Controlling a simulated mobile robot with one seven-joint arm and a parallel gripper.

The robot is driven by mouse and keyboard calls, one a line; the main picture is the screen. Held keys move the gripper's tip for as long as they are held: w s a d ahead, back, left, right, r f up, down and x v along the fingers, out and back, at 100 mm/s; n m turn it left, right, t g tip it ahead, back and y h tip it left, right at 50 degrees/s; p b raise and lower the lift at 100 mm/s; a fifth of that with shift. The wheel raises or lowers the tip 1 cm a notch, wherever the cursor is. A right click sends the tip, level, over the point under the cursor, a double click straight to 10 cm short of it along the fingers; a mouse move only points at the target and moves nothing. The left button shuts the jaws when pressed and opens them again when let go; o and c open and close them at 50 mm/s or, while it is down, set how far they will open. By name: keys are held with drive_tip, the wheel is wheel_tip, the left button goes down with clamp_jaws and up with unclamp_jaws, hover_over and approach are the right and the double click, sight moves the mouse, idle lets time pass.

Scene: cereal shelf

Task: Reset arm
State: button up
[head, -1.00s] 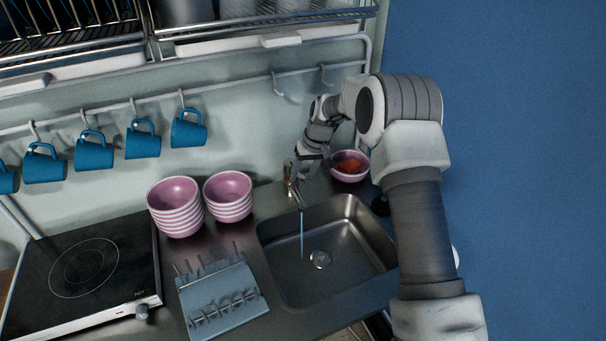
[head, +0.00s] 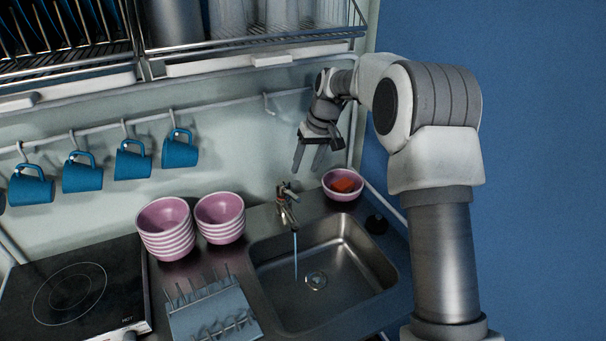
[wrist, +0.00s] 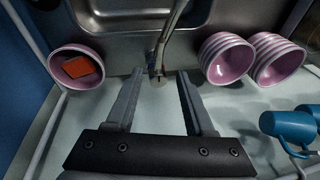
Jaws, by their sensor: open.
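My gripper (head: 310,158) is open and empty in the head view. It hangs in front of the wall, above and behind the faucet, with its fingers pointing down. In the wrist view my gripper's two fingers (wrist: 160,90) are spread apart with nothing between them. The faucet (head: 286,207) stands at the back edge of the sink (head: 345,250), and a thin stream of water runs from it. My arm reaches in from the right side of the head view.
A pink bowl (head: 342,194) with an orange-red block (head: 343,186) stands right of the faucet. Two stacks of striped bowls (head: 166,240) (head: 220,228) stand left. Blue mugs (head: 180,152) hang from a rail. A dish rack (head: 250,42) is above, a stove (head: 75,290) at left.

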drive_tip(key=shift+r, duration=0.1)
drive_tip(key=s+d+r+m+t+h, duration=0.1)
drive_tip(key=s+d+r, duration=0.2)
drive_tip(key=s+r, duration=0.5)
drive_tip(key=s+d+r+t+h, duration=0.1)
drive_tip(key=s+d+r, duration=0.1)
drive_tip(key=s+r, duration=0.55)
drive_tip(key=s+d+f+m+t, duration=0.1)
drive_tip(key=s+d+f, duration=0.1)
drive_tip(key=s, duration=0.9)
drive_tip(key=s+d+f+m+t, duration=0.1)
drive_tip(key=s+d+f, duration=0.1)
drive_tip(key=s, duration=1)
drive_tip(key=shift+d+h, duration=0.4)
drive_tip(key=shift+d, duration=0.2)
